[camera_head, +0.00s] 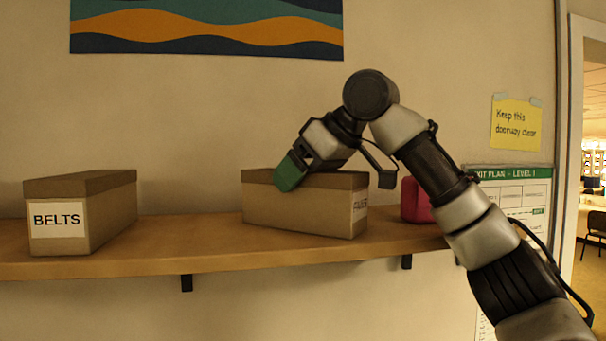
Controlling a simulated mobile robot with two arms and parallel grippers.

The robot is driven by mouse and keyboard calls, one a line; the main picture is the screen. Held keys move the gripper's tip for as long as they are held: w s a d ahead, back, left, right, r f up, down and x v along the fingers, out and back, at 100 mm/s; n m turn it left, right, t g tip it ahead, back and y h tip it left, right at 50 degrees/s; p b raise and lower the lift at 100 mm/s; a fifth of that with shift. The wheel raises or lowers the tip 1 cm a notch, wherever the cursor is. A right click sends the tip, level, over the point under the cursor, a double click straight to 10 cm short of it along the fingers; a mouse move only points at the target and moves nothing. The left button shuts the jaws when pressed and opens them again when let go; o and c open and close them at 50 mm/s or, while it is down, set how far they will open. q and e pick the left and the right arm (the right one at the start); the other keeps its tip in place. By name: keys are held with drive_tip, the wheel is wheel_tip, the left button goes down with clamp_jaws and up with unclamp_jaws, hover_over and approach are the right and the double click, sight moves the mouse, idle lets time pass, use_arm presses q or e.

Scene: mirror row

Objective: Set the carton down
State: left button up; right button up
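The carton is likely the brown box (300,211) with a darker lid and a partly readable white label on its right end. It stands upright on the wooden shelf (205,252). My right gripper (338,176) is at the top of this box, its fingers wide apart. The green-tipped finger overlaps the box's upper front left. The other finger shows just past its right end. I cannot tell whether either finger touches the box. My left gripper is not in view.
A brown box labelled BELTS (112,213) stands at the shelf's left, with bare shelf between the two boxes. A red object (414,203) stands on the right, partly behind my arm. A doorway (590,170) opens at far right, by a yellow note (516,124).

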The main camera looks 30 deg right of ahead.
drive_tip(key=shift+o, duration=0.9)
drive_tip(key=shift+d, duration=0.1)
drive_tip(key=shift+s+r, duration=0.1)
drive_tip(key=shift+r, duration=0.1)
drive_tip(key=b+v, duration=0.2)
drive_tip(key=v, duration=0.9)
drive_tip(key=shift+s+d+r, duration=0.2)
drive_tip(key=shift+s+r, duration=0.05)
